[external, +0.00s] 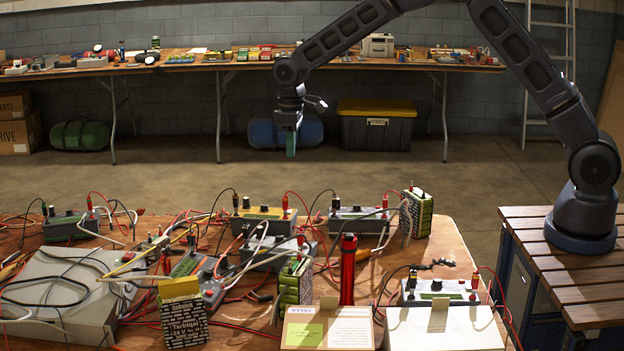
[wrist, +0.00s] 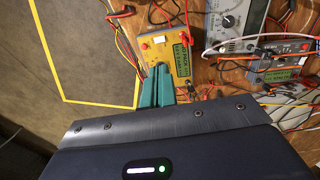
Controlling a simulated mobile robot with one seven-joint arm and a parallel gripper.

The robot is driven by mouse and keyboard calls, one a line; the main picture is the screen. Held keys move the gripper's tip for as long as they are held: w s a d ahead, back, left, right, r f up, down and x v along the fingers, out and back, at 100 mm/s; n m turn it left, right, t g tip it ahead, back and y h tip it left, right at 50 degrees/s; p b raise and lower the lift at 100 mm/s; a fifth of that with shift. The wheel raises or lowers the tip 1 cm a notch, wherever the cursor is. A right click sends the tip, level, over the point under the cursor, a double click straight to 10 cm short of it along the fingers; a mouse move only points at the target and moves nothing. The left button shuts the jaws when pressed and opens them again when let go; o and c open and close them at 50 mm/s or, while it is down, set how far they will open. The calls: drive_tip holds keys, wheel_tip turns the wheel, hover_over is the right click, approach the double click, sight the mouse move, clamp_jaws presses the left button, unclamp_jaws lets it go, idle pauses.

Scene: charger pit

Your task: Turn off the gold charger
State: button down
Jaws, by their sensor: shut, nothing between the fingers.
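The gold charger (external: 264,213) stands on the wooden table toward its far edge, with a dark knob and a red and a black plug on its upper part. In the wrist view the gold charger (wrist: 172,40) shows a yellow face with a small red part (wrist: 145,46), a white part beside it and a green label. My gripper (external: 291,152) is shut and empty, pointing down, above and beyond the gold charger in the external view. In the wrist view its teal fingertips (wrist: 157,72) overlap the charger's near edge; contact cannot be told there.
Other grey chargers (external: 355,213) and (wrist: 235,15) stand close by, with many red, black and white cables between them. A red torch-like cylinder (external: 347,270) stands upright near the front. A back bench (external: 220,66) holds tools. The air around my gripper is clear.

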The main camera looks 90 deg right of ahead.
sight(289, 210)
drive_tip(key=shift+w+d+f, duration=0.25)
drive_tip(key=shift+d+f, duration=0.25)
drive_tip(key=shift+f, duration=0.25)
drive_tip(key=f, duration=0.9)
drive_tip(key=a+f, duration=0.1)
drive_tip(key=f, duration=0.4)
drive_tip(key=shift+d, duration=0.1)
